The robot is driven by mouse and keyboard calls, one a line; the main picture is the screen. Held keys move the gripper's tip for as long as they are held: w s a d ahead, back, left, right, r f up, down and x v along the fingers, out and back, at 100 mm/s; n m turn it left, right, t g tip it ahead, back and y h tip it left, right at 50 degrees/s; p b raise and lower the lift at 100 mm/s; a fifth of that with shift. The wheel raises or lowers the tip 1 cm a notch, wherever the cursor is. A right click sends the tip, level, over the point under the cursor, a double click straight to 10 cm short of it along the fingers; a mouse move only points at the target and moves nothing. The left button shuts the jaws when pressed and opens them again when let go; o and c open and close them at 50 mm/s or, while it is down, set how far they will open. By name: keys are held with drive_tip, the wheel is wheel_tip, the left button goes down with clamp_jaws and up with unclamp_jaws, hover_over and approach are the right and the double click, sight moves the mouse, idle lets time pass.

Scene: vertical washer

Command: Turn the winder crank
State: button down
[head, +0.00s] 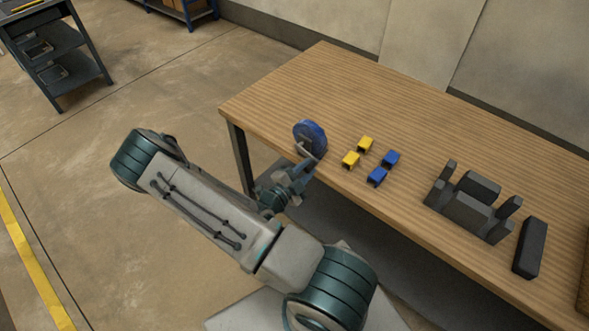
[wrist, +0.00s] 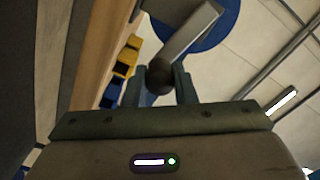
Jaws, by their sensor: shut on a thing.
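The winder is a blue disc (head: 311,138) standing upright near the front left edge of the wooden table. A grey crank arm (head: 306,150) crosses its near face. In the wrist view the blue disc (wrist: 208,28) is at the top, with the grey crank arm (wrist: 186,36) slanting down to a dark round knob (wrist: 159,77). My gripper (head: 308,165) is at the table edge in front of the disc. In the wrist view my gripper (wrist: 159,82) has its two fingers on either side of the knob, shut on it. The knob is hidden in the head view.
Two yellow blocks (head: 351,160) and two blue blocks (head: 377,177) lie just right of the winder. A dark grey fixture (head: 466,207) with upright posts and a dark block (head: 529,248) stand further right. The back of the table (head: 330,75) is clear.

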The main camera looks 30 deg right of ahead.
idle(0.5)
drive_tip(key=c, duration=1.2)
unclamp_jaws()
drive_tip(key=shift+a, duration=0.1)
drive_tip(key=b+v, duration=0.2)
drive_tip(key=v, duration=1.1)
drive_tip(key=shift+s+a+b, duration=0.15)
drive_tip(key=shift+a+b, duration=0.15)
drive_tip(key=shift+b, duration=0.1)
